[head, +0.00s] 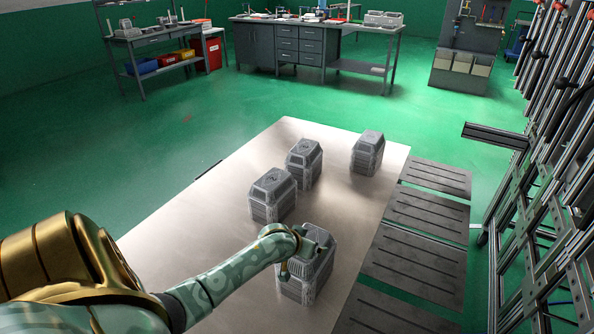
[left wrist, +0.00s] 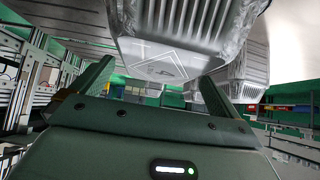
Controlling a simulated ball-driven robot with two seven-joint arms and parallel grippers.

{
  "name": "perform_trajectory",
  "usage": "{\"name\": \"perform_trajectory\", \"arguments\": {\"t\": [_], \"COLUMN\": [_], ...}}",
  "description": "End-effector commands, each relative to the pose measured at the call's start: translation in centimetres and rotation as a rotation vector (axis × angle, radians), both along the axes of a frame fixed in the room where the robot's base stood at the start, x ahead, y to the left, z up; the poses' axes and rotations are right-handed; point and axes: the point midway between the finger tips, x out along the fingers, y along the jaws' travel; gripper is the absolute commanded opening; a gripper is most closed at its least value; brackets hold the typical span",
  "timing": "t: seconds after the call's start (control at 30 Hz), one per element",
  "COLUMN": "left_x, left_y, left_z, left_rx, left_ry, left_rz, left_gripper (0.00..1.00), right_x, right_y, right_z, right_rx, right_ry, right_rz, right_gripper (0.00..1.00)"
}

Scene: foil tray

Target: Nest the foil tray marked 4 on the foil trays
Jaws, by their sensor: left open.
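Several grey, ribbed foil trays stand with their flat, marked faces up on the pale table. One is at the near edge (head: 310,285), one at middle left (head: 272,197), one behind it (head: 304,163) and one at the back right (head: 368,153). My left gripper (head: 302,257) is open at the top of the near tray, partly covering it. In the left wrist view, that tray's face (left wrist: 165,66) shows between the fingers, with a gap to them. It bears a small mark that I cannot read surely. No number is legible in the head view. My right gripper is out of view.
The pale table (head: 225,225) is clear on its left side and between the back trays. Dark slatted panels (head: 410,265) lie along its right side. A metal frame rack (head: 540,220) stands at far right. Workbenches (head: 310,45) are far behind.

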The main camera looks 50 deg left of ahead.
Motion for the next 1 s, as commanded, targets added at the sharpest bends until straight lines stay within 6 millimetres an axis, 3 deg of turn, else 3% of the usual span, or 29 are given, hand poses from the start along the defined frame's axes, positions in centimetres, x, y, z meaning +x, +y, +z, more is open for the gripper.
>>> {"name": "perform_trajectory", "arguments": {"t": [0.3, 0.5, 0.7, 1.0], "left_x": [-5.2, -8.5, -10.2, -10.6], "left_y": [-1.5, -2.4, -2.9, -2.9], "left_z": [6.4, 9.5, 10.9, 11.0], "left_rx": [0.000, 0.000, -0.001, -0.001], "left_ry": [-0.004, -0.001, 0.000, 0.002], "left_rz": [0.000, -0.001, 0.000, 0.001], "left_gripper": [1.00, 1.00, 1.00, 1.00], "right_x": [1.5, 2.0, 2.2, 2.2], "right_y": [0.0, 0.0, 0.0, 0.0], "right_z": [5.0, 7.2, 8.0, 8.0], "right_rx": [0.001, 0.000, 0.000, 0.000], "right_ry": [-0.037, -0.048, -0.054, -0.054], "right_rz": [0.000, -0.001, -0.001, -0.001], "right_gripper": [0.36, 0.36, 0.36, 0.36]}}
